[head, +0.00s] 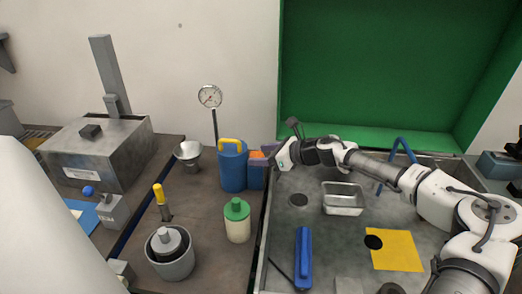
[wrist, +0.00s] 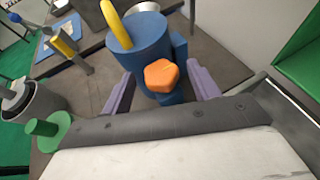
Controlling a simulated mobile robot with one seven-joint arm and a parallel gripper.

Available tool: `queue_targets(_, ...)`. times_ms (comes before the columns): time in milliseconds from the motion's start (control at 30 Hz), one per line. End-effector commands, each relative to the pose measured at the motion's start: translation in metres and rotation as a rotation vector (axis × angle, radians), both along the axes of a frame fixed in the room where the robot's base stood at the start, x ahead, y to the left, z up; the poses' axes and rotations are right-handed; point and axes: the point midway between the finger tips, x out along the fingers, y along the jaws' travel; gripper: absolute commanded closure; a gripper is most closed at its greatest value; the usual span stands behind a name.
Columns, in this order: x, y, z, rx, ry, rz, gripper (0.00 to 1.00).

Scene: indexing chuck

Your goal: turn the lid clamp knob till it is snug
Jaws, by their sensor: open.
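The lid clamp knob (wrist: 162,75) is orange and faceted. It sits on a blue block at the side of a blue canister (wrist: 138,38) with a yellow handle (wrist: 111,16) on top. In the head view the knob (head: 257,155) is partly hidden by my gripper, to the right of the canister (head: 232,168). My gripper (wrist: 160,78) is open, with one purple finger on each side of the knob and a gap to both. I cannot tell how deep the knob sits between the fingers, and I see no contact.
A green-capped bottle (head: 237,222) stands in front of the canister. A funnel (head: 188,152) and a dial gauge (head: 210,97) stand to its left and behind. A grey pot (head: 170,255) is at the front left. A metal tray (head: 343,200) lies under my arm on the right-hand bench.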

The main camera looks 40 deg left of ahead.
Motion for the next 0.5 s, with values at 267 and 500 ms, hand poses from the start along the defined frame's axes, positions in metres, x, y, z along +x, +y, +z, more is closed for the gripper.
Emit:
queue_targets(267, -0.0020, 0.0092, -0.0041, 0.000, 0.000, 0.000, 0.40)
queue_targets(500, -0.0018, 0.0089, -0.0041, 0.000, 0.000, 0.000, 0.51)
